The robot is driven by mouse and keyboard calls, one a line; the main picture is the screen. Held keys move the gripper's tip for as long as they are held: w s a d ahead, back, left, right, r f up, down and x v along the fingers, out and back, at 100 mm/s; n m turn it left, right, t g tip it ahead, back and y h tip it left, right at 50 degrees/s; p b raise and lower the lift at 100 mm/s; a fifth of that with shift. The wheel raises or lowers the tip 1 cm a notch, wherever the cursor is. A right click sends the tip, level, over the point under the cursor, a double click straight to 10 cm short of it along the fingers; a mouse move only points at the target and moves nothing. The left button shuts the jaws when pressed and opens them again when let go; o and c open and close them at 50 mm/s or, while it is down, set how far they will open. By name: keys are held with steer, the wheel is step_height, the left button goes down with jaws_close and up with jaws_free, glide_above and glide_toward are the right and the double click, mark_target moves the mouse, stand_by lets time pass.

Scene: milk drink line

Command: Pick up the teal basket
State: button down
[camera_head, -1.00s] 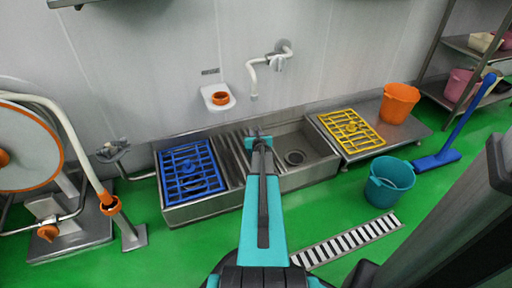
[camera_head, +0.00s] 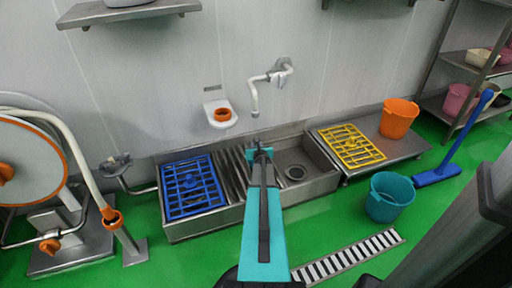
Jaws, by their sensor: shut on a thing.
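A teal bucket-like basket (camera_head: 388,200) stands upright on the green floor at the right, in front of the steel platform and well apart from my gripper. My gripper (camera_head: 259,148) is at the far end of my teal and black arm, in front of the steel sink in the picture. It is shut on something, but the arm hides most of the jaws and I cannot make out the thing. Small teal patches show beside the jaws. I cannot tell whether they are gripper parts or the held thing.
The steel sink (camera_head: 322,181) holds a blue grid (camera_head: 191,187) at left. A yellow grid (camera_head: 351,147) and an orange bucket (camera_head: 398,118) are on the platform. A floor drain (camera_head: 350,256), a blue squeegee (camera_head: 437,175) and a hose reel (camera_head: 30,155) stand around. Green floor is clear front left.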

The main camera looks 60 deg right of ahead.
steer(key=shift+r+p, duration=0.3)
steer(key=shift+r, duration=0.4)
steer(key=s+a+b, duration=0.2)
steer(key=s+a, duration=0.8)
steer(key=a, duration=0.1)
steer(key=shift+s+a+r, duration=0.4)
steer(key=shift+r, duration=0.05)
